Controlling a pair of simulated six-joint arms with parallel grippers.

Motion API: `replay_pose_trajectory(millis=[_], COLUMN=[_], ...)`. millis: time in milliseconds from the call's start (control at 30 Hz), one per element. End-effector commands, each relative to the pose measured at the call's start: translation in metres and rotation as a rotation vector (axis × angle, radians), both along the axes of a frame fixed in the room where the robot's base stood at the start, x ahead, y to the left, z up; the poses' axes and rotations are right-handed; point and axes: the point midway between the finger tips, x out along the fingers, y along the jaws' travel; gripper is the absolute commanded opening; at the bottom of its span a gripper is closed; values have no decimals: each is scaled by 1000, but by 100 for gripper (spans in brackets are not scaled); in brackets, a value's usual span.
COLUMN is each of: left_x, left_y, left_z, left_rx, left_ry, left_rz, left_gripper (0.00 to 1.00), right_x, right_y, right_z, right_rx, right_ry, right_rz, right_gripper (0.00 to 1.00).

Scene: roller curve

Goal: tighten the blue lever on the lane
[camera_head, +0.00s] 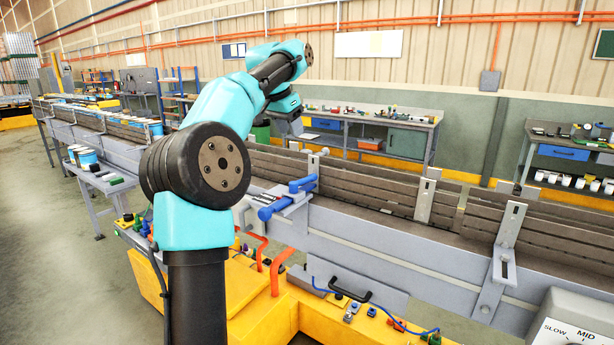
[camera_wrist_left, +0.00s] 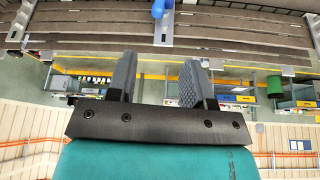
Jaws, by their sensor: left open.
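A blue lever (camera_head: 302,184) sits on a grey bracket at the lane's near rail, with a second blue cylindrical part (camera_head: 273,209) just below it to the left. In the left wrist view the lever's blue end (camera_wrist_left: 158,8) shows at the top edge, cut off by the frame. My left gripper (camera_wrist_left: 157,62) is open and empty, its two grey fingers spread apart. In the head view the left gripper (camera_head: 288,108) hangs above and behind the lever, clear of it. Its fingertips are hard to make out there. My right gripper is not in view.
The grey conveyor lane (camera_head: 390,245) runs across the scene with upright slotted brackets (camera_head: 509,230) along it. A yellow base (camera_head: 262,300) with orange pipes stands in front. A control box (camera_head: 572,322) is at the lower right. Workbenches (camera_head: 370,125) stand behind.

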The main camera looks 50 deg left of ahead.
Motion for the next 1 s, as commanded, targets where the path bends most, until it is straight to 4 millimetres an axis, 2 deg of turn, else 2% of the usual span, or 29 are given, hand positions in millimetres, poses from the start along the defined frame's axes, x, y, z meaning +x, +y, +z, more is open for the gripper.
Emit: replay_pose_trajectory(millis=[267,1000], left_x=[11,58], left_y=[0,3], left_z=[-28,-142], left_rx=[-2,-1], left_ry=[3,2], left_rz=[-1,1], left_gripper=[47,47], right_x=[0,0], right_y=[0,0], right_z=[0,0], right_rx=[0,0], right_ry=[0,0], right_rz=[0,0], right_gripper=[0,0])
